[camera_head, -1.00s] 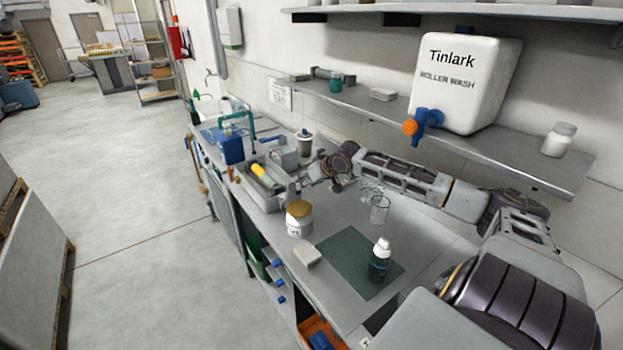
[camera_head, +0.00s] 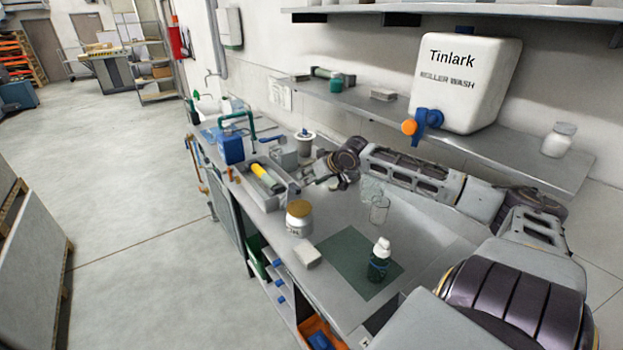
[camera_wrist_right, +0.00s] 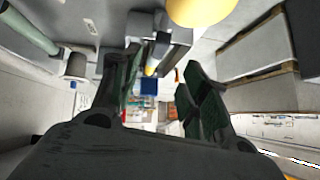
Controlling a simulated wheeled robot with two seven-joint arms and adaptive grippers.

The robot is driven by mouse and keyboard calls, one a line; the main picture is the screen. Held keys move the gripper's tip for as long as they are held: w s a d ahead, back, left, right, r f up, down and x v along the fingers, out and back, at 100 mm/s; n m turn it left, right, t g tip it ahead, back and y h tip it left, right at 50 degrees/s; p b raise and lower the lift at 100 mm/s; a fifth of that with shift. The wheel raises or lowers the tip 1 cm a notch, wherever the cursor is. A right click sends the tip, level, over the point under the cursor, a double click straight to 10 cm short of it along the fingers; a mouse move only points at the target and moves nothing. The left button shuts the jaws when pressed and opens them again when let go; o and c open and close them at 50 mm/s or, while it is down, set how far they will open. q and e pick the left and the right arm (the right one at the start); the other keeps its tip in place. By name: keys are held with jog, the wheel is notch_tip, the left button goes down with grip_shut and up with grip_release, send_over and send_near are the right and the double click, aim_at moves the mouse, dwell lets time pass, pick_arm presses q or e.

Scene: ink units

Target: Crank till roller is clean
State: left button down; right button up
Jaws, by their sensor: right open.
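A roller (camera_head: 265,176), yellow with a dark end, lies in a grey open-topped unit (camera_head: 267,201) on the bench. In the right wrist view, a yellow and blue roller-like part (camera_wrist_right: 152,62) shows beyond the fingers. I cannot make out a crank handle clearly, nor how clean the roller is. My right gripper (camera_head: 313,181) is just right of the grey unit, seemingly apart from it. In the right wrist view its dark green fingers (camera_wrist_right: 162,88) are spread, with nothing held between them. My left gripper is out of view.
A jar (camera_head: 299,218) stands close in front of the right gripper. Glass beakers (camera_head: 379,210) stand below my forearm. A dark bottle (camera_head: 379,262) is on a green mat (camera_head: 341,247). A blue box (camera_head: 231,148) stands behind the unit. A shelf (camera_head: 490,150) holds a white wash container (camera_head: 465,85).

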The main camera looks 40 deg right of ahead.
dwell(0.4)
jog(key=c, duration=0.5)
jog(key=shift+w+d+f+m, duration=0.15)
jog(key=shift+d+f+m, duration=0.05)
jog(key=shift+f+m, duration=0.1)
jog(key=c, duration=0.5)
jog(key=shift+w+d+f+m+t, duration=0.7)
jog(key=shift+f+m, duration=0.1)
jog(key=shift+m, duration=0.4)
jog(key=s+d+f+m+t+y+p, duration=0.2)
jog(key=s+d+f+m+t, duration=0.4)
jog(key=f+m, duration=0.3)
jog(key=shift+s+d+m+t, duration=0.2)
jog(key=shift+d+m+t, duration=0.55)
jog(key=shift+m, duration=1.45)
jog(key=shift+a, duration=0.1)
